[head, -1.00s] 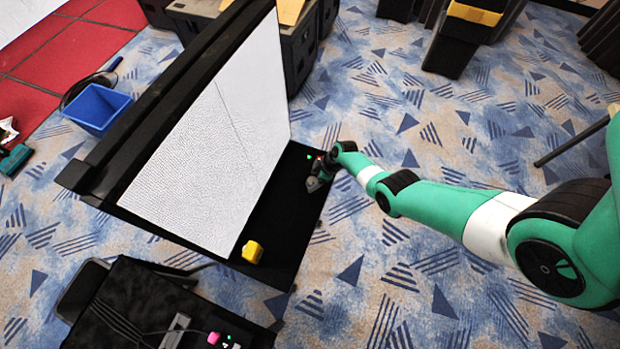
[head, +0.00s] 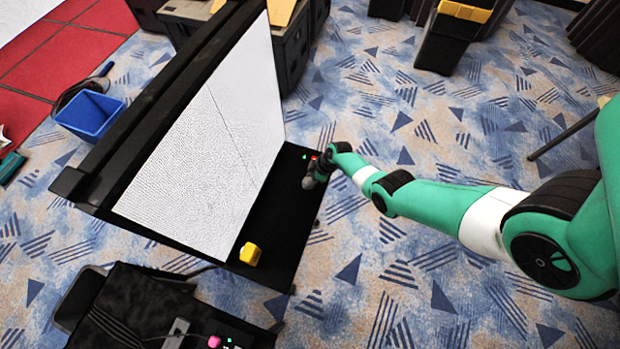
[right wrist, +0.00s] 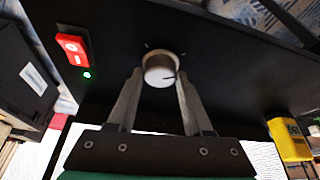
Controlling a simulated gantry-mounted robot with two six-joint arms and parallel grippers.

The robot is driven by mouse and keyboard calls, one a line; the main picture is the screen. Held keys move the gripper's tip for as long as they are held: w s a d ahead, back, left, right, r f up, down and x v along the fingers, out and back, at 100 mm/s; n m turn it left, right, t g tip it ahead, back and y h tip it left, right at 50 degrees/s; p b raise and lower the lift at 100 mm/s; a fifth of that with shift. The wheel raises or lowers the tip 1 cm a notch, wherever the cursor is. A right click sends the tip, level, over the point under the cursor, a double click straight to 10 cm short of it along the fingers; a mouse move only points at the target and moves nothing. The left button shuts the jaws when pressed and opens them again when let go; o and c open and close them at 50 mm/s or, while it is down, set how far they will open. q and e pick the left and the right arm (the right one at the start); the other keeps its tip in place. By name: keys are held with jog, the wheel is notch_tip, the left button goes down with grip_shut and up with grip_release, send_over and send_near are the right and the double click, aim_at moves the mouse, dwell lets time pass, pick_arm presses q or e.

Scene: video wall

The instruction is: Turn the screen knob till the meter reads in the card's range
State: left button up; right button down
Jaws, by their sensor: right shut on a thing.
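A pale round knob (right wrist: 160,68) with a dark pointer line sits on the black panel in the right wrist view. My right gripper (right wrist: 160,78) has a finger on each side of the knob and is shut on it. In the head view my right gripper (head: 312,178) is at the far right end of the black base, and the knob is hidden there. The white screen (head: 215,140) leans up from that base. A yellow device (head: 250,254) stands at its near end and also shows in the right wrist view (right wrist: 290,140). I cannot make out any reading or card. My left gripper is out of view.
A red switch (right wrist: 72,47) with a lit green lamp is beside the knob. A blue bin (head: 90,114) stands behind the screen. A black case (head: 120,310) with a pink item is at the bottom. Dark cases stand at the back. Patterned carpet is open at right.

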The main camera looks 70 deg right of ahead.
jog(key=m+h+p, duration=0.1)
jog(key=m, duration=0.2)
jog(key=shift+a, duration=0.15)
jog(key=m+h, duration=0.1)
jog(key=m, duration=0.3)
jog(key=shift+a+h, duration=0.1)
jog(key=shift+h, duration=0.3)
jog(key=m+h, duration=0.1)
jog(key=m, duration=0.1)
jog(key=shift+w+f+m+g, duration=0.1)
jog(key=shift+m+g, duration=0.3)
jog(key=m+g+h+b, duration=0.1)
jog(key=m, duration=0.2)
jog(key=shift+w+a, duration=0.1)
jog(key=m, duration=0.2)
jog(key=m+g, duration=0.1)
jog(key=m, duration=0.1)
jog(key=shift+m+g, duration=0.3)
jog(key=shift+h, duration=0.3)
jog(key=shift+c, duration=1.6)
grip_release()
